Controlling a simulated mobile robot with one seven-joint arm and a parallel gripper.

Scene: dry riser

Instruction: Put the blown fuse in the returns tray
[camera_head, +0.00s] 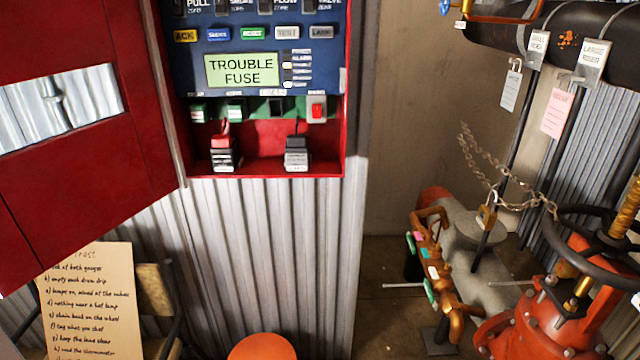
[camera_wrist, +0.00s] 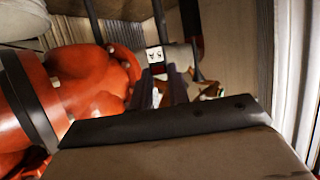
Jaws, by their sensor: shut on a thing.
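In the wrist view my gripper (camera_wrist: 162,86) has its narrow fingers close together on a small piece with a white, marked face, which I take to be the fuse (camera_wrist: 154,54). Whether it is blown does not show. The head view does not show my gripper. In the red cabinet (camera_head: 265,168) the fuse row has one dark, empty slot (camera_head: 277,108) between coloured fuses.
The panel screen (camera_head: 241,69) reads TROUBLE FUSE. The red cabinet door (camera_head: 75,150) hangs open at left. Red valve pipework (camera_head: 555,315) with a handwheel and a chain (camera_head: 480,165) fills the right. A handwritten sheet (camera_head: 92,300) is at lower left.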

